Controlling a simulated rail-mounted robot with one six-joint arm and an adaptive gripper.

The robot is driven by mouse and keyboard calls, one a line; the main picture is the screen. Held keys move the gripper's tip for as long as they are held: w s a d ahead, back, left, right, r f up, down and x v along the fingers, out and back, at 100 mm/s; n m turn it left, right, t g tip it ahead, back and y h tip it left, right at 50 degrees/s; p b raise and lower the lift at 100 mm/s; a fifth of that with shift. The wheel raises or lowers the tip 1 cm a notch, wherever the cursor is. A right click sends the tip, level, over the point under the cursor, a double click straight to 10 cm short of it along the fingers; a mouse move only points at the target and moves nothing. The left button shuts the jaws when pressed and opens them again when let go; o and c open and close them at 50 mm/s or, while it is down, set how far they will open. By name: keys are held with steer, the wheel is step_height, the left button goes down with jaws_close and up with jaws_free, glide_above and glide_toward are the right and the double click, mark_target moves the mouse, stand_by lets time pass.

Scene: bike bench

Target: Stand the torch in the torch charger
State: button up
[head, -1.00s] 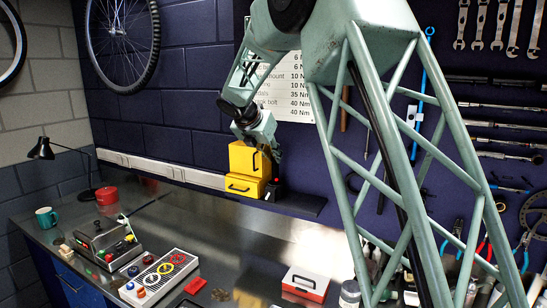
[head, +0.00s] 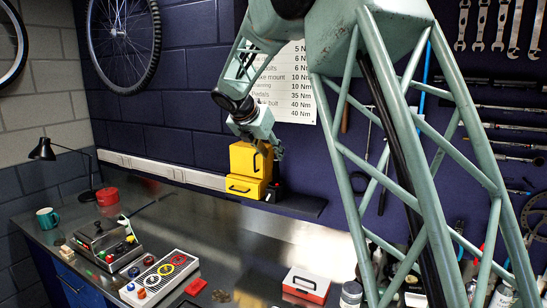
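My gripper (head: 277,152) is small and dark in the head view, at the right side of the upper yellow box, above a dark shelf. I cannot tell whether its fingers are open or shut, or whether they hold anything. A small dark item with a reddish spot (head: 275,190) stands on the shelf below my gripper, right of the lower yellow box. It may be the torch charger or the torch, but it is too small to tell. I cannot make out a torch for certain elsewhere.
Two stacked yellow boxes (head: 246,187) stand close left of my gripper on the dark shelf (head: 304,204). The shelf is bare to the right. Below, the bench holds a button panel (head: 160,278), a grey device (head: 105,245) and a red-and-white box (head: 306,284).

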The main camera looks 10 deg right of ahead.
steer(key=v, duration=0.8)
steer(key=shift+s+r, duration=0.25)
steer(key=shift+s+a, duration=0.1)
stand_by(0.9)
steer(key=s+d+f+m+g+y+b, duration=0.1)
steer(key=s+d+m, duration=0.3)
steer(key=s, duration=0.8)
steer(key=s+d+f+m+g+y+b, duration=0.1)
steer(key=s+d+m, duration=0.1)
steer(key=s+m, duration=0.65)
steer(key=s+d+m+y+b, duration=0.1)
steer(key=s+d+m+b, duration=0.15)
steer(key=s, duration=1.15)
steer(key=s+f+m+y, duration=0.1)
steer(key=s+f+m, duration=0.3)
steer(key=s, duration=0.6)
steer(key=s+a+f+m+b, duration=0.1)
steer(key=s+f+m, duration=0.4)
steer(key=s, duration=0.5)
steer(key=s+a+f+m+g+y+b, duration=0.1)
steer(key=s+f+m, duration=0.3)
steer(key=s, duration=0.7)
steer(key=shift+a+f+y, duration=0.2)
steer(key=shift+f+y, duration=0.1)
steer(key=shift+f, duration=0.05)
steer(key=shift+w+f, duration=0.1)
